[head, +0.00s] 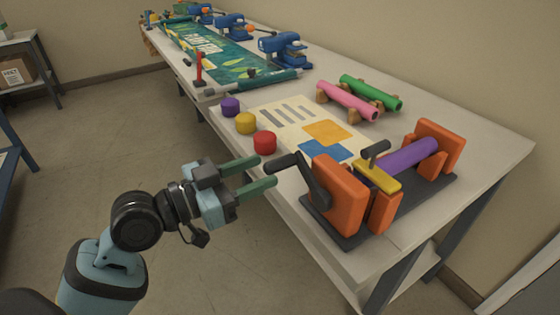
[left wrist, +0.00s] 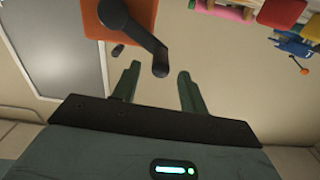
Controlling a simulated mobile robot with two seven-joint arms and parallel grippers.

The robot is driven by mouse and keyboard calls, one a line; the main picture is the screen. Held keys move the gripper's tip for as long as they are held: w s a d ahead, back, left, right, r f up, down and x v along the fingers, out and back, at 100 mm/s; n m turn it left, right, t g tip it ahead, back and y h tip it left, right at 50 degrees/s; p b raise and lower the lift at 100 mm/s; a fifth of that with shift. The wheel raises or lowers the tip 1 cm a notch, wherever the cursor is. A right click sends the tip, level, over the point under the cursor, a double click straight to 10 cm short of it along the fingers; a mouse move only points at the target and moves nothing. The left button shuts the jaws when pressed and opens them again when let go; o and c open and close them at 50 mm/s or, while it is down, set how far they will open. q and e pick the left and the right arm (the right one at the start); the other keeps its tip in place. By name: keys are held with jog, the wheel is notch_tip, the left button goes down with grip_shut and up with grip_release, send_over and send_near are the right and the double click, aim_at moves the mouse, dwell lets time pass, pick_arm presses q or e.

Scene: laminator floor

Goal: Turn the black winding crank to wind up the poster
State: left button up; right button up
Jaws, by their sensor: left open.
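The black winding crank (head: 313,183) is on the near orange end block (head: 342,190) of the winder, its knob (head: 281,163) pointing left towards my left gripper. My left gripper (head: 267,171) is open, its green fingertips just short of the knob in the head view. In the left wrist view the crank (left wrist: 143,35) hangs from the orange block, and its knob end (left wrist: 160,64) shows between the open fingertips (left wrist: 158,75); I cannot tell whether they touch. A purple roller (head: 408,155) lies between the winder's orange blocks. The cream poster (head: 283,128) lies flat beside the winder. My right gripper is not in view.
Red (head: 265,142), yellow (head: 246,123) and purple (head: 231,107) round pieces stand along the table's left edge. Pink (head: 347,101) and green (head: 371,92) rolls lie on wooden rests behind. A yellow block (head: 377,176) with a black handle sits before the roller.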

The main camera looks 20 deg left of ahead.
aim_at(295, 158)
pick_arm(q)
jog(key=shift+x, duration=2.6)
jog(key=shift+c, duration=0.4)
grip_shut()
